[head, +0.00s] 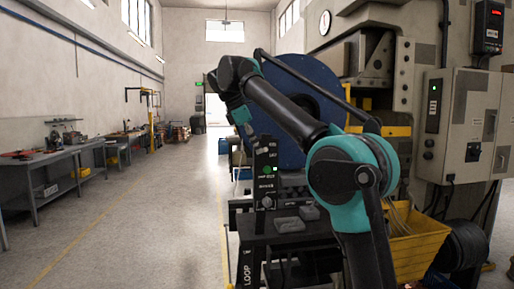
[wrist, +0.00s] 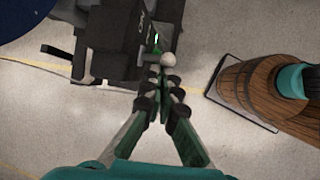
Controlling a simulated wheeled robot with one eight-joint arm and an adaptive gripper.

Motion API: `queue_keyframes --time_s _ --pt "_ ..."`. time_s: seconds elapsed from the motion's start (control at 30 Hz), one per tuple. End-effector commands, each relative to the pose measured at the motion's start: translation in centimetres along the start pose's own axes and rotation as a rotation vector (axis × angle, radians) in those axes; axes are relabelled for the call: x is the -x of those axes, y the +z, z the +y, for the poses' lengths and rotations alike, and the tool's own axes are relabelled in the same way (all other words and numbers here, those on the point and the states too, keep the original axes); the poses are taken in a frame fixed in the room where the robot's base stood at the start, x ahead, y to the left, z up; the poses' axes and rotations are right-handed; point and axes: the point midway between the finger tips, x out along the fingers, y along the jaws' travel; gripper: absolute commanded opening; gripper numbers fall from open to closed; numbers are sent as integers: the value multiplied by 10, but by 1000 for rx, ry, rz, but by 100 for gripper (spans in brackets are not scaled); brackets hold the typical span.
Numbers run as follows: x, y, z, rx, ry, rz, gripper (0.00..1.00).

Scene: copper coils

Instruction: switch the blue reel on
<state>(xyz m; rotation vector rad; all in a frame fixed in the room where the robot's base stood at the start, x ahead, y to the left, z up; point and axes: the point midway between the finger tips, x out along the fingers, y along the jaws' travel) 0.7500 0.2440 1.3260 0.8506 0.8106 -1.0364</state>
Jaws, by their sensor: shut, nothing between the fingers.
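The large blue reel (head: 300,95) stands upright behind my arm, which hides part of it. A dark blue edge (wrist: 22,12) shows at the top left of the wrist view. In front of the reel is a black control post (head: 265,160) with white labels, a green light (head: 267,170) and a small knob (head: 267,202). In the wrist view, a pale round knob (wrist: 168,60) on the dark post (wrist: 115,38) is just beyond my fingertips. My gripper (wrist: 164,85) is shut and empty. I cannot tell whether it touches the knob.
A brown wooden barrel-like thing (wrist: 245,88) is at the right of the wrist view. A yellow bin (head: 420,250) and a grey machine cabinet (head: 465,125) stand right. Workbenches (head: 65,165) line the left wall. The floor between is clear.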

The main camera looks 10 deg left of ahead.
Motion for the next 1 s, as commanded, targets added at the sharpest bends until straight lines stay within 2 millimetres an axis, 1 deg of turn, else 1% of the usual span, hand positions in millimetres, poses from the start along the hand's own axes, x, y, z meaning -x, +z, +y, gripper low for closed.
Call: queue_keyframes --time_s 0.43,0.8,1.0 --pt "1 0 0 0 0 0 0" --pt "13 7 3 0 0 -1 0" --pt "14 8 3 -1 0 -2 0"
